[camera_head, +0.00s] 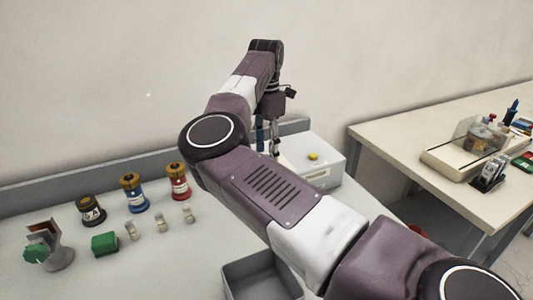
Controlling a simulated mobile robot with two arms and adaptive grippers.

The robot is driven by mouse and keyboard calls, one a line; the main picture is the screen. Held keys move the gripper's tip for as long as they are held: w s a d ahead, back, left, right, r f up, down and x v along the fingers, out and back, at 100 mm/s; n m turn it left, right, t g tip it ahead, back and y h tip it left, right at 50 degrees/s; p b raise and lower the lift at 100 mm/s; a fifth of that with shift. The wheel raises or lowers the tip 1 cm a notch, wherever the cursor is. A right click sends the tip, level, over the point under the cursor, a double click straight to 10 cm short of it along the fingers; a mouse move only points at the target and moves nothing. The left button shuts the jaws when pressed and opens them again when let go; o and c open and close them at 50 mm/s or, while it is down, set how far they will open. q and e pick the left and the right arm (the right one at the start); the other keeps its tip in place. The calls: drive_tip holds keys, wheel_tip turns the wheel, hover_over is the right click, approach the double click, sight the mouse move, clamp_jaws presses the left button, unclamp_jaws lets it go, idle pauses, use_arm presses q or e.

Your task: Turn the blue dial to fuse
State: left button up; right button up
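A blue squat cylinder (136,196) with a brown top and a pale label stands on the left table, between a black one (90,209) and a red one (178,181). I cannot tell whether the blue one is a dial. No other clear dial shows. My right arm comes in from the lower right and crosses the view. My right gripper (274,138) points down by a white box (325,176) with a yellow spot on top. The arm partly hides gripper and box, so its opening is unclear. A thin blue upright part (260,132) shows beside the gripper. My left gripper is out of view.
Several small pale cylinders (162,223), a green block (105,244) and a small stand with a green piece (48,246) are on the left table. A grey open bin (262,276) is at the front. A second table (400,150) at right holds equipment.

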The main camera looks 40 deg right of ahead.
wheel_tip(320, 180, up, 11)
drive_tip(key=shift+f, duration=0.15)
idle(0.6)
